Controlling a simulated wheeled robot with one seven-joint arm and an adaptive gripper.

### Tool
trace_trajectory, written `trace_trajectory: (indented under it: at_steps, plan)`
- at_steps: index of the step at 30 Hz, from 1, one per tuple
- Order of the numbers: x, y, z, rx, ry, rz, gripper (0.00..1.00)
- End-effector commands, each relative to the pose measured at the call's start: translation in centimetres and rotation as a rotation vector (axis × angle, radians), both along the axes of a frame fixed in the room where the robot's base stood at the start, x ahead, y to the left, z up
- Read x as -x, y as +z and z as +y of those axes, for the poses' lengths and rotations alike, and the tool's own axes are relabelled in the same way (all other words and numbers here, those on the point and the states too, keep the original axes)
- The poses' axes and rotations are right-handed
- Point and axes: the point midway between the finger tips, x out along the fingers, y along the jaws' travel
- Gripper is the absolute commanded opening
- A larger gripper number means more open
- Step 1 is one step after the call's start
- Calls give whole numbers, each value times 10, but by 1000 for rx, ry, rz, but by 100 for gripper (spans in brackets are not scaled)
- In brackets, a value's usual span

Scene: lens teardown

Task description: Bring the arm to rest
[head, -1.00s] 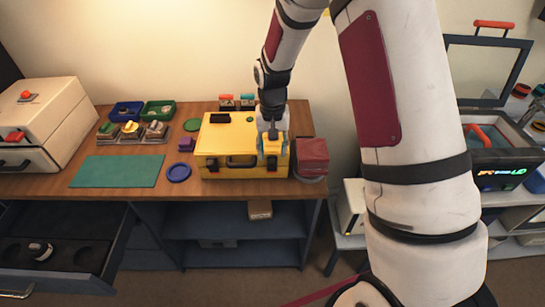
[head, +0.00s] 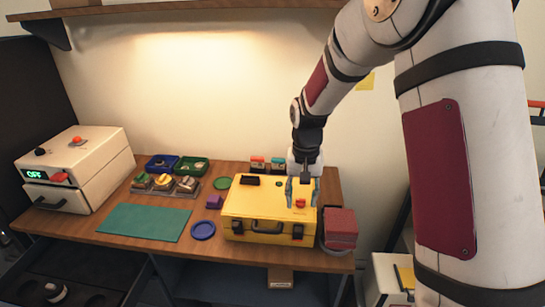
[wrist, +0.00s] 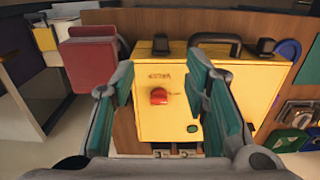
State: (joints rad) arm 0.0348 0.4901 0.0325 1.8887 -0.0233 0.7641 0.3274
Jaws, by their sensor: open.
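My gripper (head: 302,194) is open and empty above the right part of the yellow case (head: 262,233), pointing down. In the wrist view my gripper (wrist: 155,103) shows two teal-padded fingers spread wide apart. The yellow case also shows there (wrist: 168,112), with a red knob (wrist: 159,96) on its lid between the fingers. A gap shows between the fingers and the knob. My arm comes down from the upper right in the head view.
A dark red box (head: 340,225) stands right of the case. A cream machine (head: 78,165) reading OFF stands far left. An open drawer (head: 110,270) juts out below.

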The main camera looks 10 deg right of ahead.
Motion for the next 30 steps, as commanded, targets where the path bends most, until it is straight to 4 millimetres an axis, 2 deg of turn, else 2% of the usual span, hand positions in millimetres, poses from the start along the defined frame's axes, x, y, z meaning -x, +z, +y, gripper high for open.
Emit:
trace_trajectory:
  at_steps: [2, 5, 11, 15, 21, 30]
  plan:
    - [1, 6, 0, 0, 3, -7, 42]
    - [8, 24, 0, 2, 16, -30, 42]
    - [41, 89, 1, 11, 68, -114, 42]
    - [73, 129, 2, 19, 109, -177, 42]
    - [124, 172, 3, 32, 165, -265, 42]
    - [205, 206, 4, 56, 248, -397, 42]
